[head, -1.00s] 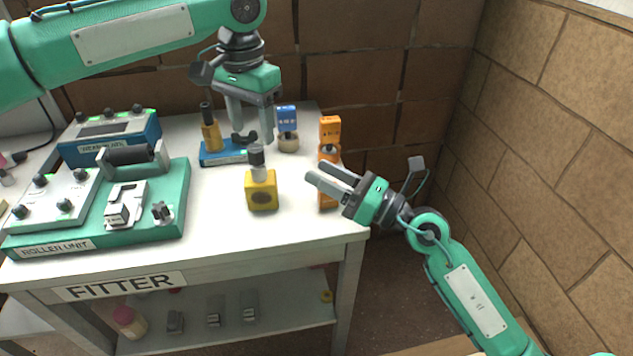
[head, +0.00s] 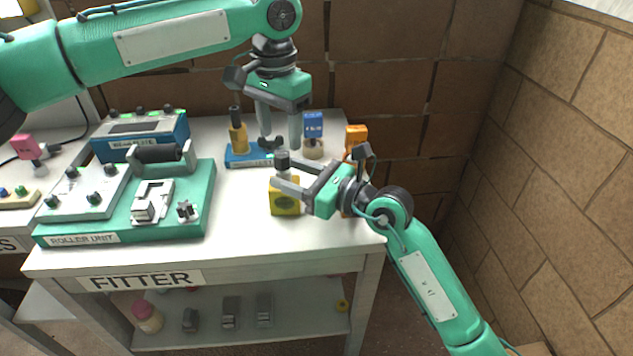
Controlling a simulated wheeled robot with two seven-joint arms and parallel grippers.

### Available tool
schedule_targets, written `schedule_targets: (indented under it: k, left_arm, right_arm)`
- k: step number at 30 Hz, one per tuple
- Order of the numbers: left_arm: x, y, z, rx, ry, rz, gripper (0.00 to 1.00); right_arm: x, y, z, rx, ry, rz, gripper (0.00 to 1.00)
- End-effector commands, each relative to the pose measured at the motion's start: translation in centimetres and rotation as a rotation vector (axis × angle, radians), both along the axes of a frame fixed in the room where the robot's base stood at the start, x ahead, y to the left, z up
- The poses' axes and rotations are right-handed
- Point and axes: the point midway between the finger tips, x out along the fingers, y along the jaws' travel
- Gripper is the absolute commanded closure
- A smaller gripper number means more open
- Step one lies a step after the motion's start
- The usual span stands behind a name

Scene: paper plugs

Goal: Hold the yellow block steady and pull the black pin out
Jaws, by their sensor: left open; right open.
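The yellow block (head: 285,208) stands upright on the white table, right of the middle. The black pin (head: 282,160) rises from its top with a grey part below it, partly hidden by my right gripper. My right gripper (head: 283,174) is open and comes in from the right, its fingers on either side of the pin's grey part in the picture. I cannot tell whether they touch it. My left gripper (head: 280,143) is open and empty, pointing down above and behind the pin.
Behind stand a yellow bottle-shaped piece (head: 238,136) on a blue base (head: 242,158), a blue block (head: 313,125) and an orange block (head: 356,135), partly hidden by my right arm. The green roller unit (head: 190,225) fills the table's left. The table front is clear.

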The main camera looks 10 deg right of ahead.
Motion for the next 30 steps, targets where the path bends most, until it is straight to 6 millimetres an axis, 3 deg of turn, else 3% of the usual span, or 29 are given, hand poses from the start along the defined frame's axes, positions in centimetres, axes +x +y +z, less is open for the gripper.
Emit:
schedule_targets:
  k: [6,16,24,25,28,30]
  left_arm:
    - [0.0,0.0,0.0,0.000,0.000,0.000,0.45]
    - [0.0,0.0,0.0,0.000,0.000,0.000,0.45]
    - [0.0,0.0,0.0,0.000,0.000,0.000,0.45]
    - [0.0,0.0,0.0,0.000,0.000,0.000,0.45]
    - [0.0,0.0,0.0,0.000,0.000,0.000,0.45]
    - [0.0,0.0,0.0,0.000,0.000,0.000,0.45]
  right_arm:
    - [1.1,1.6,0.0,0.000,0.000,0.001,0.50]
    - [1.3,1.8,0.0,0.000,0.000,0.000,0.50]
    - [1.3,1.8,0.0,0.000,0.000,0.000,1.00]
    - [1.3,1.8,0.0,0.000,0.000,0.000,0.80]
    - [1.3,1.8,0.0,0.000,0.000,0.000,0.99]
    - [1.3,1.8,0.0,0.000,0.000,0.000,1.00]
